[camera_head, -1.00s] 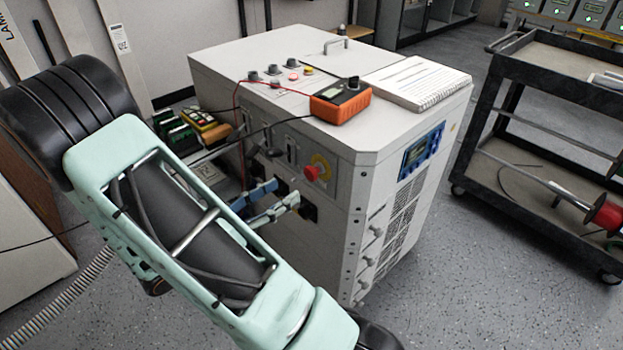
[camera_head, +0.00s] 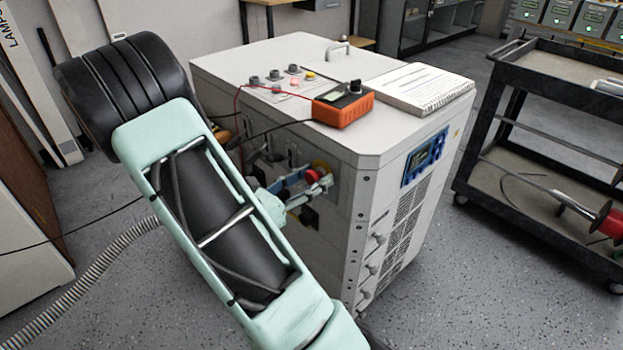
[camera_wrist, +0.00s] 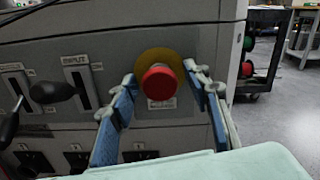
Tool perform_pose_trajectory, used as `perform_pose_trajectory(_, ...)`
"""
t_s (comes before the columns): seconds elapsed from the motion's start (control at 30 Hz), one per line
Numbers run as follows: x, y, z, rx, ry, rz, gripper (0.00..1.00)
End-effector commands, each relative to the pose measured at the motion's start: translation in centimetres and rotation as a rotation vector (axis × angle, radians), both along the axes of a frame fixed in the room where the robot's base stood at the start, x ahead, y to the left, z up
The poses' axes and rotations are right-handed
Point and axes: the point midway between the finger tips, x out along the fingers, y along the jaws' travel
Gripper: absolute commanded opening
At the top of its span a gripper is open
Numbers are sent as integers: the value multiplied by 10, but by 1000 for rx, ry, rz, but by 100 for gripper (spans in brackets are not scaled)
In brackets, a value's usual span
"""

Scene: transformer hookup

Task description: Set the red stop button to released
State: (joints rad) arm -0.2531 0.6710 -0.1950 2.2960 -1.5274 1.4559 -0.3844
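The red stop button (camera_wrist: 158,83) sits on a yellow round plate (camera_wrist: 172,58) on the white cabinet's side panel. It also shows in the head view (camera_head: 313,175), partly hidden by a finger. My gripper (camera_wrist: 157,88) is open, with a blue-padded finger on each side of the button in the wrist view. I cannot tell whether the fingers touch it.
Lever switches (camera_wrist: 50,92) stick out left of the button. An orange meter (camera_head: 343,106) with cables and a notebook (camera_head: 418,88) lie on the cabinet top (camera_head: 240,67). A black cart (camera_head: 560,70) stands at right.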

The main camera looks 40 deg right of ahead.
Motion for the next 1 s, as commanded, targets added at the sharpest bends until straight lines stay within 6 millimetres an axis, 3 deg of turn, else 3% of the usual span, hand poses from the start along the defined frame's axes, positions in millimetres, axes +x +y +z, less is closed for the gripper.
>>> perform_pose_trajectory(0.03, 0, 0, 0, 0, 0, 0, 36)
perform_pose_trajectory(0.37, 0, 0, 0, 0, 0, 0, 0)
perform_pose_trajectory(1.0, -1, 13, -1, 1, 1, 1, 0)
